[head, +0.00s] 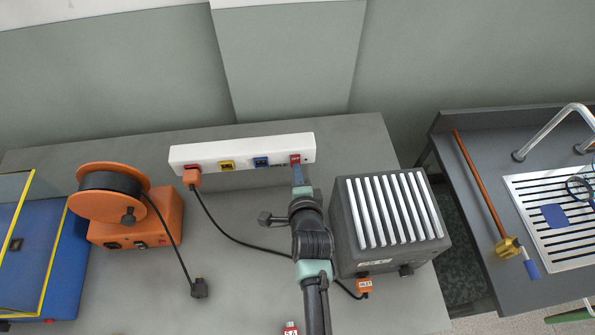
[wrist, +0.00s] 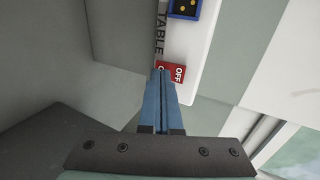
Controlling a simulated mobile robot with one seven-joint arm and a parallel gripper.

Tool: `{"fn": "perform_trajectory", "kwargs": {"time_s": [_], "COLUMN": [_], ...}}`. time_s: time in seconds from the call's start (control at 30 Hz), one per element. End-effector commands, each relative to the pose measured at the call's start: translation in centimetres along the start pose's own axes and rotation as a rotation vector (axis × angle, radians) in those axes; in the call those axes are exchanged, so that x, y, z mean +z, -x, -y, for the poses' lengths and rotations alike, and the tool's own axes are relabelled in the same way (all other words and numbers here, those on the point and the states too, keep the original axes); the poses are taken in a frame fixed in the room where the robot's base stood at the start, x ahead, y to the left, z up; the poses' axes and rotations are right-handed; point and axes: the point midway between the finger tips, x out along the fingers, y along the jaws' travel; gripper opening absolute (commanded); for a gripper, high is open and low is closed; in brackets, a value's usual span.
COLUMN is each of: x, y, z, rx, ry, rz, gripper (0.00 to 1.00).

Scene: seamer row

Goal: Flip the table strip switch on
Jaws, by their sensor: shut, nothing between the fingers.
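The white table strip (head: 243,153) lies along the back of the grey bench, close to the wall. Its red switch (head: 295,159) is at its right end and also shows in the wrist view (wrist: 177,70), where "OFF" is readable and the lettering beside it is partly covered by my fingers. The word "TABLE" is printed next to it. My gripper (head: 298,166) is shut and empty, its blue fingers (wrist: 161,76) pointing at the switch. The fingertips overlap the switch's edge in the wrist view; I cannot tell whether they touch it.
An orange plug (head: 192,177) sits in the strip's left socket, its black cord crossing the bench. An orange cable reel (head: 150,218) and blue box (head: 45,243) stand left. A grey ribbed heater-like box (head: 388,222) stands close right of my arm. A sink counter (head: 475,160) is farther right.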

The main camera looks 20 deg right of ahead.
Motion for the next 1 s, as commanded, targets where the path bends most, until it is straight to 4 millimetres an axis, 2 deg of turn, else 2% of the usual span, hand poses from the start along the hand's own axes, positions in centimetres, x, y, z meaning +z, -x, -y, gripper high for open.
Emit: {"fn": "perform_trajectory", "kwargs": {"time_s": [0.37,0.73,1.0], "x": [0.1,0.0,0.0], "y": [-1.2,-1.0,-0.5], "z": [-0.6,0.1,1.6], "rx": [-0.100,-0.099,-0.106], "ry": [0.000,0.000,0.001], "rz": [0.002,0.000,0.000], "gripper": [0.00,0.00,0.00]}}
